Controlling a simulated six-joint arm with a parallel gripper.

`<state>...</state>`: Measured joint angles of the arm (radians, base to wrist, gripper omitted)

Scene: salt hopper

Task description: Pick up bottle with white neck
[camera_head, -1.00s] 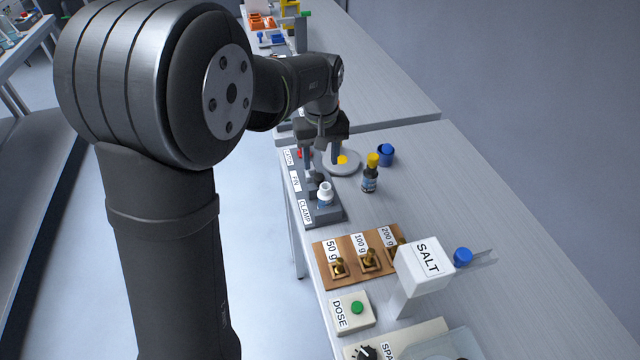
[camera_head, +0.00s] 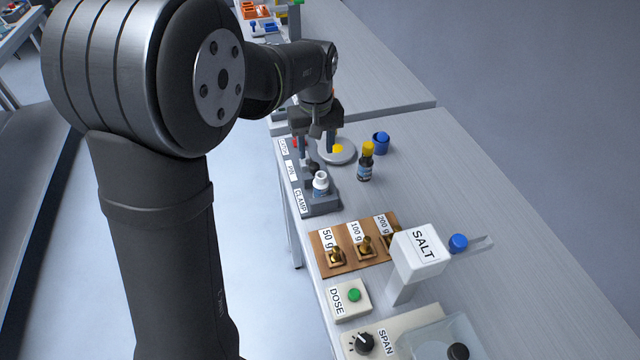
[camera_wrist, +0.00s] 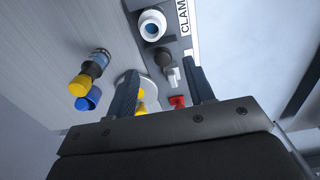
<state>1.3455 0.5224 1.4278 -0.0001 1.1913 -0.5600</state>
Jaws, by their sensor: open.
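The bottle with the white neck (camera_head: 320,183) stands upright at the near end of the grey clamp fixture (camera_head: 322,207). In the wrist view its white neck (camera_wrist: 152,25) shows from above, at the top. My gripper (camera_head: 317,147) is open and points down over the far part of the fixture, beyond the bottle. In the wrist view nothing is between its fingers' tips (camera_wrist: 160,78), and the bottle lies ahead of them, apart.
A round pale dish (camera_head: 347,158) with something yellow and a blue cup (camera_head: 381,143) are close to the gripper. A wooden weight block (camera_head: 335,265), the SALT hopper (camera_head: 418,250) and the DOSE box (camera_head: 348,301) stand nearer. The bench's right side is mostly clear.

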